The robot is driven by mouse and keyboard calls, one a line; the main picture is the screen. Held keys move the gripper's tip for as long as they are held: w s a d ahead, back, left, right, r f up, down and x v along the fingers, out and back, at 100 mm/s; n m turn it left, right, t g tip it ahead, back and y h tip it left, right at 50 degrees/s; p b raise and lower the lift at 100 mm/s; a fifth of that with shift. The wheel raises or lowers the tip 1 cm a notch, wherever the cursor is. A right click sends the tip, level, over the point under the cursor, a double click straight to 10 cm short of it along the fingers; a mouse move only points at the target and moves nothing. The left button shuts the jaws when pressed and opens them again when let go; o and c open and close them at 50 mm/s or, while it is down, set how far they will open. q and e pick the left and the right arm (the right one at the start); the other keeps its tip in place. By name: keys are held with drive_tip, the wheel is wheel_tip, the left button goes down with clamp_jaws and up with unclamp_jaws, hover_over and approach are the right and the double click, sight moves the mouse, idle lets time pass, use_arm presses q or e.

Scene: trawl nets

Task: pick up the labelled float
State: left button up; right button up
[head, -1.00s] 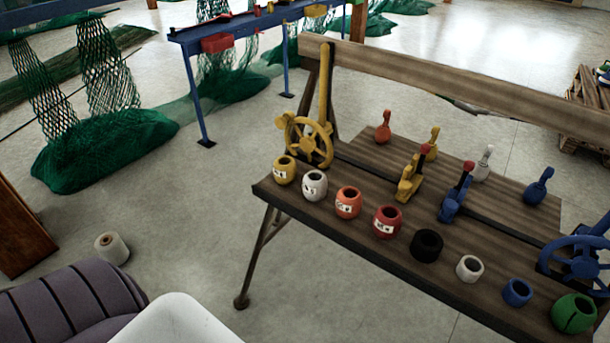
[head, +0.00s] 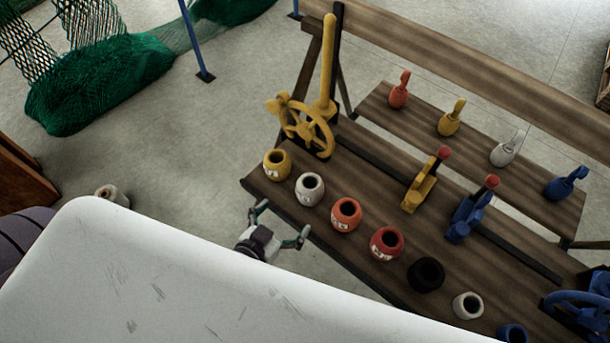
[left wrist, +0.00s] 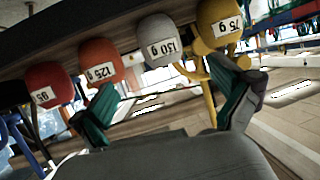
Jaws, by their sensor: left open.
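Several floats with white labels stand in a row on the wooden bench: yellow (head: 277,164), white (head: 309,188), orange (head: 346,214) and red (head: 386,243). In the left wrist view, the yellow float (left wrist: 217,14) has a label that looks like 75 g, and the white (left wrist: 157,30), orange (left wrist: 100,53) and red (left wrist: 46,78) floats also show number labels. My left gripper (head: 282,222) is open and empty just off the bench's front edge, near the white and orange floats. Its two green fingers (left wrist: 165,102) are spread below the floats in the wrist view. My right gripper is not in view.
Black (head: 426,274), small white (head: 468,305) and blue (head: 513,334) floats continue the row. Yellow (head: 420,190) and blue (head: 468,217) levers stand behind, with a yellow handwheel (head: 306,130) and post at the left. Open floor lies left of the bench.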

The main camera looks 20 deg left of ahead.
sight(304, 198)
use_arm(q)
drive_tip(key=x, duration=0.3)
drive_tip(key=shift+w+d, duration=0.15)
drive_tip(key=shift+w, duration=0.05)
drive_tip(key=x, duration=0.3)
drive_tip(key=shift+s+f, duration=0.1)
drive_tip(key=shift+f, duration=0.05)
drive_tip(key=shift+p+x, duration=0.4)
drive_tip(key=shift+x, duration=0.45)
drive_tip(key=w+f, duration=0.2)
drive_tip(key=w, duration=0.1)
drive_tip(key=shift+p, duration=0.3)
drive_tip(key=shift+w+d+f, duration=0.15)
drive_tip(key=shift+w+f, duration=0.05)
drive_tip(key=shift+w, duration=0.25)
drive_tip(key=shift+s, duration=0.1)
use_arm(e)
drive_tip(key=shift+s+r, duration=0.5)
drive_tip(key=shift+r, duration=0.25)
use_arm(q)
drive_tip(key=shift+c, duration=1.2)
drive_tip(key=c, duration=1)
drive_tip(key=shift+o, duration=0.2)
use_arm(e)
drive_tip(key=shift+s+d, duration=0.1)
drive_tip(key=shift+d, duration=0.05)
